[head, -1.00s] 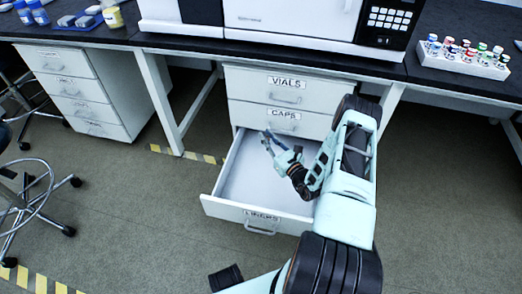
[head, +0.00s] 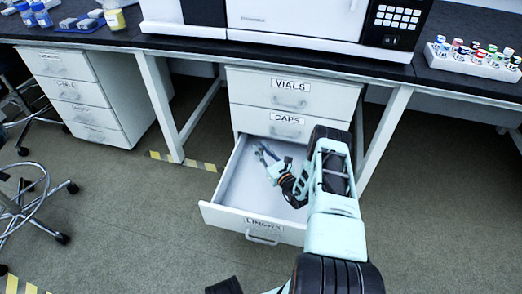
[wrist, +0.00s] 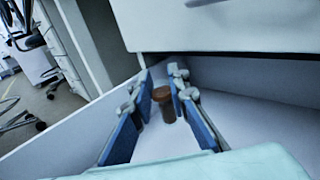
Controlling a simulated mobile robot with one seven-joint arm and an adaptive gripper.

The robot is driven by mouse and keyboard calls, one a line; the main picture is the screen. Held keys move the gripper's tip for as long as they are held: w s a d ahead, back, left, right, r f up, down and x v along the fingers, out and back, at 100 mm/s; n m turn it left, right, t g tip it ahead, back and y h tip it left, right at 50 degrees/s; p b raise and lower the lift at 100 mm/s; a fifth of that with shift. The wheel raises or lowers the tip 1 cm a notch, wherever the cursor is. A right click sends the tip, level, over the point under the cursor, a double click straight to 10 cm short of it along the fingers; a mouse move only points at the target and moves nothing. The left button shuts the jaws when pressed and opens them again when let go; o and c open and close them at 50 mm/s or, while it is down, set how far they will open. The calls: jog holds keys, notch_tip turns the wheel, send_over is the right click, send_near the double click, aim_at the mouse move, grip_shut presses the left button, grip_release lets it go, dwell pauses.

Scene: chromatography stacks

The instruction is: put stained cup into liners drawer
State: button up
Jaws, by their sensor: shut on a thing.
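The open liners drawer (head: 222,212) is pulled out below the caps drawer; its label, partly cut off by my arm, reads LINERS. My gripper (head: 266,153) reaches down inside the drawer, over its white floor near the back left. In the wrist view, my gripper (wrist: 162,84) has its two blue-padded fingers shut on a small brown cup (wrist: 164,105), the stained cup, near the fingertips. The drawer's white floor and walls surround it in that view. Whether the cup touches the floor I cannot tell. The cup is too small to make out in the head view.
The shut vials drawer (head: 258,90) and caps drawer (head: 258,121) are above the open one. A black worktop (head: 200,48) carries a white instrument (head: 290,18) and a rack of vials (head: 470,63). A wheeled stool (head: 35,205) stands at the left.

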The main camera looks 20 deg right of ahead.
jog(key=shift+f, duration=0.15)
jog(key=shift+f, duration=0.45)
jog(key=o, duration=0.8)
jog(key=shift+o, duration=0.2)
jog(key=shift+r, duration=0.55)
jog(key=s+d+p, duration=0.1)
jog(key=s+p, duration=0.1)
jog(key=s, duration=0.5)
jog(key=shift+s+d, duration=0.2)
jog(key=shift+s, duration=0.05)
